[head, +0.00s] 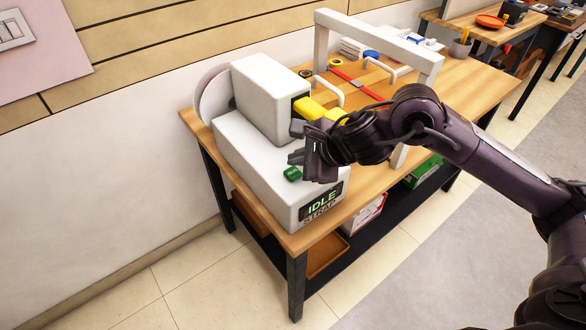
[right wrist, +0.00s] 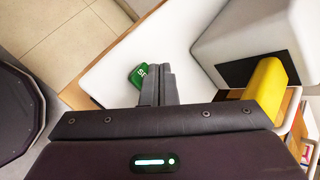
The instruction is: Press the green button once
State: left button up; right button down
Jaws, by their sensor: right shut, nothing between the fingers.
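The green button (head: 292,174) sits on top of the low front part of a white machine (head: 240,150), behind a dark panel reading "IDLE" and "STRAP" (head: 322,205). My right gripper (head: 294,158) is shut and empty, with its fingertips just above and beside the button in the head view. In the right wrist view the green button (right wrist: 138,75) shows just left of the shut fingertips (right wrist: 160,68), partly covered by them. I cannot tell whether they touch it. My left gripper is not in view.
A yellow part (head: 308,108) sticks out of the machine's upper block (head: 270,98), close to my right gripper. A white arch (head: 322,45) stands on the wooden table (head: 460,88) behind my arm. Red, yellow and blue items lie beyond.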

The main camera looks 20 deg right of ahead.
aim_at(298, 174)
jog(key=shift+r+p, duration=1.4)
jog(key=shift+r, duration=0.95)
jog(key=shift+f, duration=0.1)
